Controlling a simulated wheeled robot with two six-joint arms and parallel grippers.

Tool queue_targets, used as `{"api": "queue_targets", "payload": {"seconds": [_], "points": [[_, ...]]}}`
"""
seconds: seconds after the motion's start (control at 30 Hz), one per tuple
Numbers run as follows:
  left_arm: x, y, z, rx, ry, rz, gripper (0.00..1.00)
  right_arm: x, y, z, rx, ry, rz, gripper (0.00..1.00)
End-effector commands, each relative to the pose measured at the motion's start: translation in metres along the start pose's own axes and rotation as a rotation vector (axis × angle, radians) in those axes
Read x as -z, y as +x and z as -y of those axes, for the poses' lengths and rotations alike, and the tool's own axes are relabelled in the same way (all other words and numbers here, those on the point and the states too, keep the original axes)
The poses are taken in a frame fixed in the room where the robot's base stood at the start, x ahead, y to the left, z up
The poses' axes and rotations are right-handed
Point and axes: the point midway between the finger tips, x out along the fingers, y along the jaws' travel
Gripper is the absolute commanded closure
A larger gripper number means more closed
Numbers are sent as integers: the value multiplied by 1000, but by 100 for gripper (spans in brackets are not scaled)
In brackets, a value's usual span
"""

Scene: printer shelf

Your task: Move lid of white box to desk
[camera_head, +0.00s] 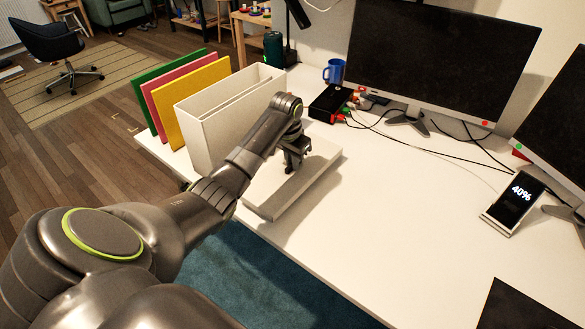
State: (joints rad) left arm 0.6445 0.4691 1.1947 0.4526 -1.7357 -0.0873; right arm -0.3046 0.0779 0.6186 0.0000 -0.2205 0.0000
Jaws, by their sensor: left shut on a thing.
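The white box (205,140) stands upright at the left end of the white desk (350,245), with its top open. The white lid (305,187) is a flat, pale slab to the right of the box, low over the desk and near its front edge. I cannot tell whether its underside touches the desk. My left gripper (290,166) is shut on the lid, coming down from above. My left arm hides part of the box and of the lid's left side. My right gripper is not in view.
Yellow (190,98), pink and green folders stand left of the box. A blue mug (334,72), a black box (328,103) and cables lie behind the lid. Two monitors stand at the back and right, with a phone (514,202) on a stand. The desk's middle is clear.

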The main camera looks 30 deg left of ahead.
Motion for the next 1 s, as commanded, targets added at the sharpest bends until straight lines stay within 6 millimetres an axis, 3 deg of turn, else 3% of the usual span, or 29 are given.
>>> {"api": "queue_targets", "payload": {"seconds": [0.2,0.57,0.6,0.73,1.0], "points": [[-5,29,0,-1,0,4,100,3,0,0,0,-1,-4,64],[-4,33,0,0,0,1,100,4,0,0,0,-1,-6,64],[-4,33,0,0,0,1,83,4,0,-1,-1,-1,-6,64],[-4,32,0,0,0,1,66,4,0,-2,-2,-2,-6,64],[-4,32,0,0,0,1,66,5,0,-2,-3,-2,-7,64]]}}
